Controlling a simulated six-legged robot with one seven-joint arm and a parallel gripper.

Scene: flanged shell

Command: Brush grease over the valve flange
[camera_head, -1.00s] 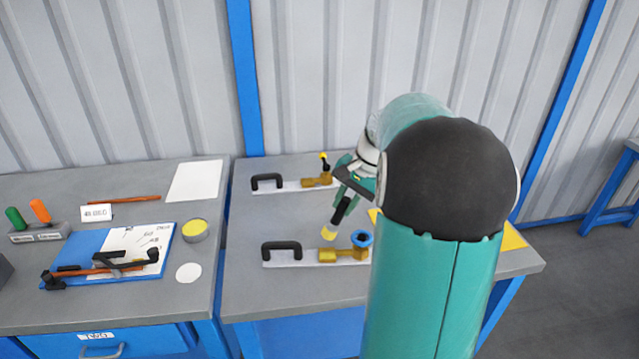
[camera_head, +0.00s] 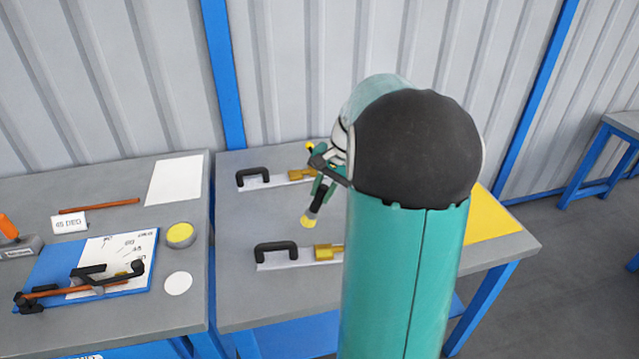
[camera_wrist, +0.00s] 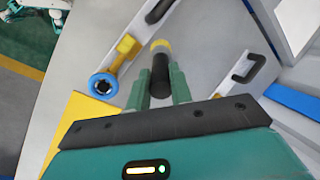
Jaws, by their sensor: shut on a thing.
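My gripper (camera_wrist: 160,84) is shut on a brush (camera_wrist: 160,68) with a black handle and a pale yellow tip. In the head view the brush (camera_head: 315,205) points down over the bench, between the two fixtures. The near fixture is a grey plate with a black handle (camera_head: 275,251) and a brass valve body (camera_head: 327,252). The valve's blue ring flange (camera_wrist: 103,85) shows left of the brush in the wrist view, apart from the brush tip; my arm hides it in the head view. A round tin of yellow grease (camera_head: 180,234) stands on the left bench.
The far fixture has a black handle (camera_head: 253,177) and brass fitting (camera_head: 300,174). A yellow sheet (camera_head: 492,218) lies at the bench's right. The left bench holds a blue board (camera_head: 50,264), a white disc (camera_head: 178,284) and a label card (camera_head: 69,224). A gap separates the benches.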

